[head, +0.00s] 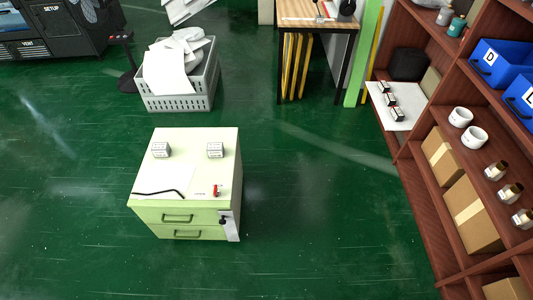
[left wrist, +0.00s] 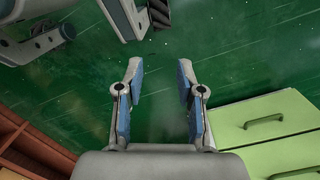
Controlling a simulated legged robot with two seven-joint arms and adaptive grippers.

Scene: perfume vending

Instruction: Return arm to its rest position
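My left gripper (left wrist: 160,90) shows in the left wrist view. Its two blue-padded fingers are apart, with only green floor between them, so it is open and empty. The pale green drawer cabinet (left wrist: 265,125) is to the right of the fingers in that view, and a gap of floor shows beside it. In the head view the cabinet (head: 180,212) stands in the middle of the floor with both drawers closed. Neither arm nor gripper shows in the head view. My right gripper is in neither view.
Two small boxes (head: 161,150), (head: 215,150), a black hex key and a small red item (head: 215,191) lie on the cabinet. A brown shelf (head: 415,180) with cartons and blue bins stands at right. A grey crate (head: 180,100) with paper is behind. Green floor around the cabinet is clear.

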